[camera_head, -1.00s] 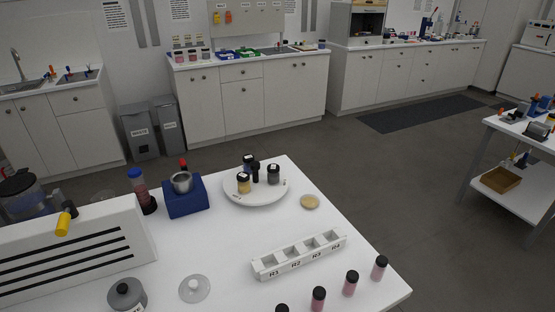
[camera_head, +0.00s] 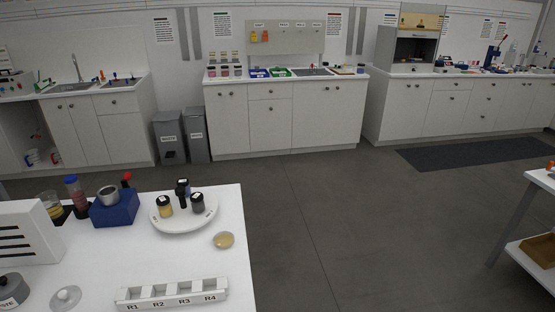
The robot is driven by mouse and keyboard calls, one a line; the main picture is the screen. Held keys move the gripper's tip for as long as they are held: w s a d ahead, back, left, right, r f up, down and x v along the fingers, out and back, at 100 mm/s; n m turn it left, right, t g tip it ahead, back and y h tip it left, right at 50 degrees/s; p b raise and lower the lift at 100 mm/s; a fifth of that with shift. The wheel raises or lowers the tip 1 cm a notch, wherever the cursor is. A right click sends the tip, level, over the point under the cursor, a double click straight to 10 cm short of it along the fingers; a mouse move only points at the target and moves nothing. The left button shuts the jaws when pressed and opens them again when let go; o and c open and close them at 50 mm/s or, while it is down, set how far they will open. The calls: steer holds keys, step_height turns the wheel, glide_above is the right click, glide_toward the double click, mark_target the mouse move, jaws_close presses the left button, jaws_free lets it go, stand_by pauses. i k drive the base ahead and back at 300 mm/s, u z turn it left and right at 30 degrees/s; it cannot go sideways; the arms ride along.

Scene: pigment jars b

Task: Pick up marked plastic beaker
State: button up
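No vessel in view can be made out surely as the marked plastic beaker. A clear, cup-like vessel (camera_head: 49,203) with a yellowish tint stands at the left of the near white table, partly hidden behind a white slotted unit. It is too small to tell whether it bears a mark. My gripper is not in view.
The near table (camera_head: 120,262) holds a blue block with a metal cup (camera_head: 114,207), a round white tray (camera_head: 183,225) with small jars, an amber dish (camera_head: 223,240) and a rack labelled R1 to R4 (camera_head: 172,293). Open floor (camera_head: 330,220) lies to the right, before the counters.

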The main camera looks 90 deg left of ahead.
mark_target(51, 206)
steer(key=i, duration=1.45)
steer(key=u, duration=1.9)
steer(key=k, duration=0.1)
steer(key=u, duration=2.8)
steer(key=i, duration=1)
steer(key=z, duration=0.2)
